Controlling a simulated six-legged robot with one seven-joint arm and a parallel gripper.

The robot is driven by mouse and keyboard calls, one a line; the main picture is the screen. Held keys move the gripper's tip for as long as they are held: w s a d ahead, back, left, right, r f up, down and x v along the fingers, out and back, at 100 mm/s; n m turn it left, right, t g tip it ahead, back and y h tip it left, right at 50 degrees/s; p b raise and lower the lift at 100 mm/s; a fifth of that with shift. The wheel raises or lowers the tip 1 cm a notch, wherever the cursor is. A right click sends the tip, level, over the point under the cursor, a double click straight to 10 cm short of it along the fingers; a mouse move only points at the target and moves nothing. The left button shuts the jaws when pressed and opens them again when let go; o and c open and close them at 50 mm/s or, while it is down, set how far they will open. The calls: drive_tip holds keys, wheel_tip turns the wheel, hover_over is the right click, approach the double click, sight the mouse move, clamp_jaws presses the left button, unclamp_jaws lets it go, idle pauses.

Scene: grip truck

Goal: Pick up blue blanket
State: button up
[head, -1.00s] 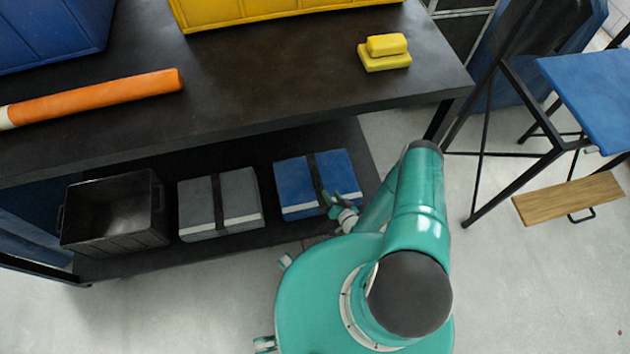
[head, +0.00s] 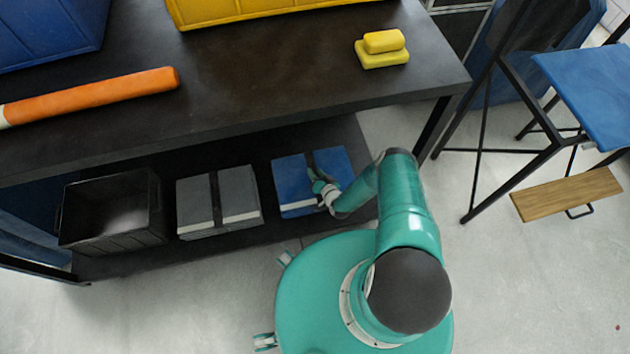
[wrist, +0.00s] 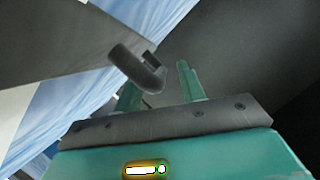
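The blue blanket (head: 289,178) lies folded on the lower shelf at the right, with a dark strap (head: 311,159) around its middle. In the head view my gripper (head: 315,177) is over the strap, at the blanket's near right part. In the wrist view the blanket (wrist: 72,98) fills the left side as blue and white surfaces, with the wide dark strap crossing it. My gripper (wrist: 160,80) shows two fingers apart there. A dark curved handle (wrist: 138,68) is in front of the left finger and partly hides it. I cannot tell if they touch.
A grey folded blanket (head: 236,207) and a black bin (head: 113,240) stand left of it on the lower shelf. The dark upper shelf (head: 270,80) overhangs them and holds yellow blocks (head: 383,48) and an orange tube (head: 100,95). A folding chair (head: 590,90) stands at the right.

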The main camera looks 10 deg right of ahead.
drive_tip(key=shift+c, duration=0.4)
clamp_jaws()
drive_tip(key=shift+w+d+r, duration=0.1)
idle(0.8)
